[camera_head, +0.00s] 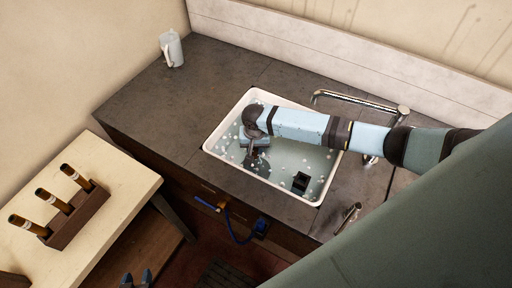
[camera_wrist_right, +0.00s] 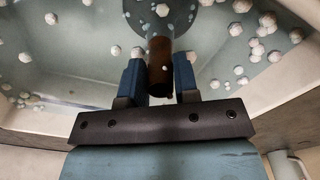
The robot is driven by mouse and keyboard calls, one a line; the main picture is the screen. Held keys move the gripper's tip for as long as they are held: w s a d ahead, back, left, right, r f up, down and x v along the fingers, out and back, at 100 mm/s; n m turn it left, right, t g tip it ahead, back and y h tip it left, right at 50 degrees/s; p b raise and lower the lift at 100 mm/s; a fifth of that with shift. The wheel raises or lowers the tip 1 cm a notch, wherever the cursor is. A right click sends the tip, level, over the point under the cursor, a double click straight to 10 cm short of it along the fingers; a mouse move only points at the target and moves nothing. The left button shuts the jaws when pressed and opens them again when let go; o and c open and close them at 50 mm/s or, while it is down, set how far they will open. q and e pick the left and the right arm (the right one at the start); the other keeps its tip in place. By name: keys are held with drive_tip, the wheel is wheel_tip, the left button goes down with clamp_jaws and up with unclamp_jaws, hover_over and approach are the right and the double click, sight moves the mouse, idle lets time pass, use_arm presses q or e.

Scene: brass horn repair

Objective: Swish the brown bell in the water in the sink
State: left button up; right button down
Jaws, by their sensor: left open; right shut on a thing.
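The sink (camera_head: 214,138) is a white-rimmed basin holding pale water with white bubbles. My right gripper (camera_head: 256,148) is down in the sink near its left side, shut on the brown bell. In the right wrist view the right gripper (camera_wrist_right: 160,80) has its blue fingers on both sides of the bell's brown stem (camera_wrist_right: 160,62). The bell's round, wide end looks grey through the water and is cut off by the top edge. In the head view the bell (camera_head: 258,164) shows dark below the gripper, partly hidden. My left gripper (camera_head: 137,279) is open and empty at the bottom edge, away from the sink.
A black block-like thing (camera_head: 301,181) is in the sink's lower right. A chrome faucet (camera_head: 355,100) stands behind the sink. A light mug (camera_head: 171,50) is on the dark counter's far left. A wooden rack (camera_head: 75,215) with three brown sticks stands on the pale table.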

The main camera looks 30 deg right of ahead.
drive_tip(key=shift+s+d, duration=0.1)
drive_tip(key=shift+s, duration=0.05)
drive_tip(key=shift+s+d, duration=0.35)
drive_tip(key=shift+s, duration=0.25)
drive_tip(key=shift+s+d, duration=0.35)
drive_tip(key=shift+s, duration=0.25)
drive_tip(key=shift+w, duration=0.15)
drive_tip(key=shift+w+a, duration=0.4)
drive_tip(key=shift+w, duration=0.2)
drive_tip(key=shift+w+a, duration=0.35)
drive_tip(key=shift+w, duration=0.25)
wheel_tip(320, 180, up, 25)
idle(1.1)
idle(0.7)
